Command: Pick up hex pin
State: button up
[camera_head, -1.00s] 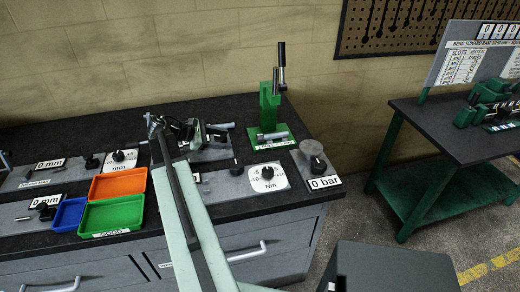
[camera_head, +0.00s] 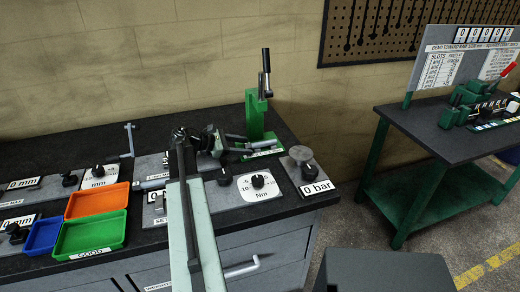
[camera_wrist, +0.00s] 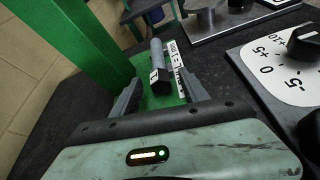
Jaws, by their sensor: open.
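The hex pin (camera_wrist: 157,58) lies on the green base of a hand press in the wrist view. It has a grey round shaft and a dark hexagonal head that faces my gripper. It also shows on the base in the head view (camera_head: 264,144). My gripper (camera_wrist: 160,80) is open, with one finger to the left and one to the right of the pin's head. Whether either finger touches the pin is unclear. In the head view my gripper (camera_head: 240,143) reaches toward the press base from the left.
The press's green column (camera_head: 255,118) stands just behind the pin and fills the upper left of the wrist view (camera_wrist: 82,50). A Nm dial (camera_head: 258,182) and a bar gauge (camera_head: 313,183) sit nearby. Orange (camera_head: 97,201), green (camera_head: 90,234) and blue (camera_head: 43,235) trays lie left.

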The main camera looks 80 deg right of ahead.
jog(key=shift+s+d, duration=0.1)
jog(key=shift+s, duration=0.05)
grip_shut()
dwell(1.3)
